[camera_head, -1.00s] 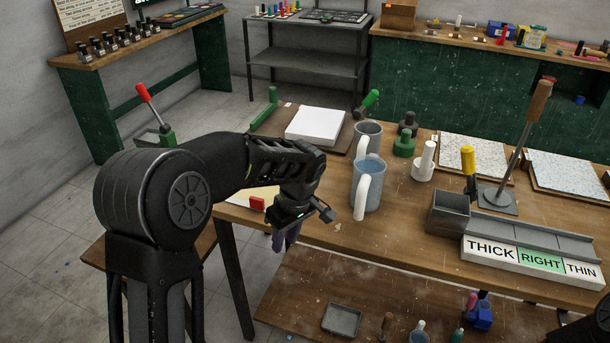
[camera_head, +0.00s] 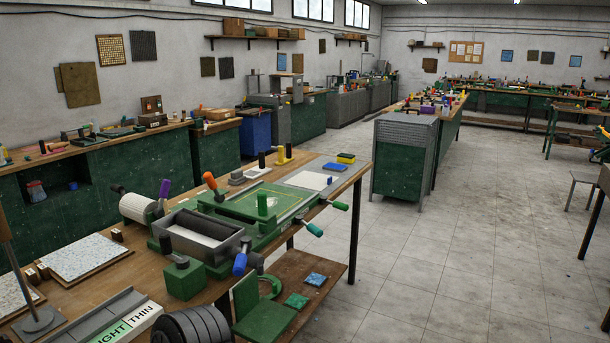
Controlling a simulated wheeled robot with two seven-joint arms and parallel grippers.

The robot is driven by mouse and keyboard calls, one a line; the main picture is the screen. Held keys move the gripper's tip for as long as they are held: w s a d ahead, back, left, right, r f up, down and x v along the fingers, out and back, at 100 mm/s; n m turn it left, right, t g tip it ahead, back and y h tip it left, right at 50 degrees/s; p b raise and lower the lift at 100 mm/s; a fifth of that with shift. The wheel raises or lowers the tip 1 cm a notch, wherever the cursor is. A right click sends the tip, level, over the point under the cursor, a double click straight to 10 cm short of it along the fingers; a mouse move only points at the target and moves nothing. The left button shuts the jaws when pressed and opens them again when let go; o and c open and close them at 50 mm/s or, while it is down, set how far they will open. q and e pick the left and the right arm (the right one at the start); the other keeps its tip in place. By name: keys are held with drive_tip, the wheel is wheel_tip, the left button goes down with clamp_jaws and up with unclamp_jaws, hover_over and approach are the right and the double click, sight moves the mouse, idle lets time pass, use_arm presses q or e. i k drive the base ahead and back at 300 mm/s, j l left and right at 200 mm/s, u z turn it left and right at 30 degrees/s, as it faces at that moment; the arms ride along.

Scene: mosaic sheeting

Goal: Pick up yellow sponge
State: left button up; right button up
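A small yellow block with a dark layer (camera_head: 346,158), which looks like the yellow sponge, lies flat near the far right corner of the wooden workbench (camera_head: 110,284). It is just beyond a pale sheet on a grey board (camera_head: 308,180). Nothing is touching it from above. Neither of my grippers is in view. A ribbed dark joint of my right arm shows at the bottom edge, well short of the block.
A green press with a grey trough (camera_head: 200,235), an orange-handled tool (camera_head: 211,182) and green handles crowds the bench's middle. A yellow upright piece (camera_head: 283,153) stands at the back edge. A green cabinet (camera_head: 403,162) stands beyond the bench; open floor lies right.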

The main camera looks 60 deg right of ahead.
sight(342, 158)
drive_tip(key=i, duration=0.5)
drive_tip(key=z, duration=2.35)
